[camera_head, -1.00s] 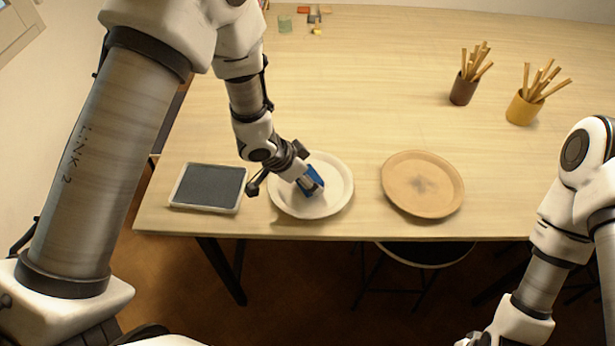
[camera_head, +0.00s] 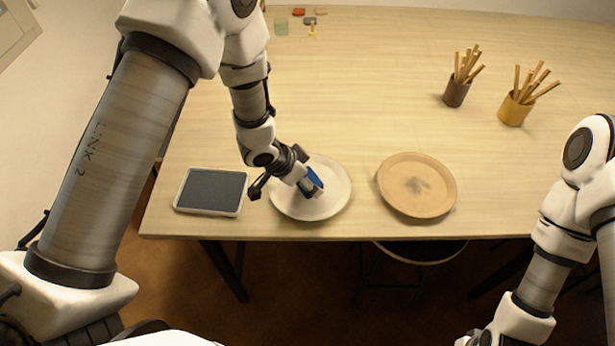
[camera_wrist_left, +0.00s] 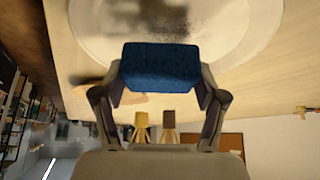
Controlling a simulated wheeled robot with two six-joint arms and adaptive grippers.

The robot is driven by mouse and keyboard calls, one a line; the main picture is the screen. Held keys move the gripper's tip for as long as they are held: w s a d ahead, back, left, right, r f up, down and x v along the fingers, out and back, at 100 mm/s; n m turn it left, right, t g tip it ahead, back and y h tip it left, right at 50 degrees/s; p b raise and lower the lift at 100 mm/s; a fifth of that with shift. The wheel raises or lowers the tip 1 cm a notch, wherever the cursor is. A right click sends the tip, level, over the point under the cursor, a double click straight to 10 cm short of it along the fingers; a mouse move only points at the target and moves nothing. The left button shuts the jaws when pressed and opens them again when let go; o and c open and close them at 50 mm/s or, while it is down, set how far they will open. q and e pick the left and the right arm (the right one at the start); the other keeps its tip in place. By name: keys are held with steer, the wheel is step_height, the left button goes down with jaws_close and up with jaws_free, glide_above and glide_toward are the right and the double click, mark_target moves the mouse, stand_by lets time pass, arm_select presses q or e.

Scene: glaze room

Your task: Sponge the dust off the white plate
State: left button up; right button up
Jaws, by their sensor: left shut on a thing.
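The white plate (camera_head: 330,181) lies near the table's front edge, and also shows in the left wrist view (camera_wrist_left: 232,22). My left gripper (camera_head: 309,186) is shut on a blue sponge (camera_head: 314,179), which it holds at the plate's middle. In the left wrist view the sponge (camera_wrist_left: 160,66) sits between both fingers. A dark dusty smudge shows on the plate beside the sponge in that view. I cannot tell whether the sponge touches the plate. Only part of my right arm shows at the right edge; its gripper is out of view.
A tan plate (camera_head: 440,199) with a grey smudge lies right of the white plate. A dark tray with a pale rim (camera_head: 242,207) lies to its left. A brown cup (camera_head: 456,93) and a yellow cup (camera_head: 513,111) of sticks stand farther back. The middle of the table is clear.

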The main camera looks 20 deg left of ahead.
mark_target(315, 175)
arm_select(q)
steer(key=shift+w+r+p, duration=0.1)
steer(key=shift+r+p, duration=0.2)
steer(key=shift+r, duration=0.35)
steer(key=r+p, duration=0.2)
steer(key=r, duration=0.1)
steer(key=shift+s+r+p, duration=0.15)
steer(key=shift+s+p, duration=0.15)
steer(key=shift+p, duration=0.1)
steer(key=shift+w+r+p, duration=0.15)
steer(key=shift+r+p, duration=0.2)
steer(key=shift+p, duration=0.05)
